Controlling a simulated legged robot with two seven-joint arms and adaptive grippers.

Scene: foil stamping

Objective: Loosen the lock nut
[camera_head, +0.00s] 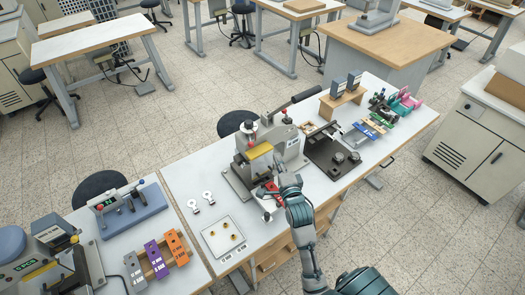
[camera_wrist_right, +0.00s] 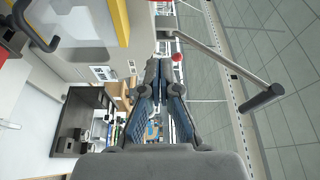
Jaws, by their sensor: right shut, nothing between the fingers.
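The foil stamping machine (camera_head: 268,150) stands on the middle white table, with a yellow plate on its front and a long black-handled lever (camera_head: 293,103). My right gripper (camera_head: 271,191) is at the machine's front, close to a small red part. In the right wrist view, its fingers (camera_wrist_right: 164,68) are closed together and empty. A small red knob (camera_wrist_right: 177,57) shows right by the fingertips; contact cannot be told. The metal lever with a dark grip (camera_wrist_right: 262,97) is beside them. I cannot make out the lock nut itself. My left gripper is not in view.
A white plate with small brass pieces (camera_head: 223,236) and two white key-shaped tags (camera_head: 208,197) lie left of the machine. A dark fixture plate (camera_head: 333,152) lies to its right, with colourful tools (camera_head: 395,105) beyond. The left table (camera_head: 150,230) holds more devices.

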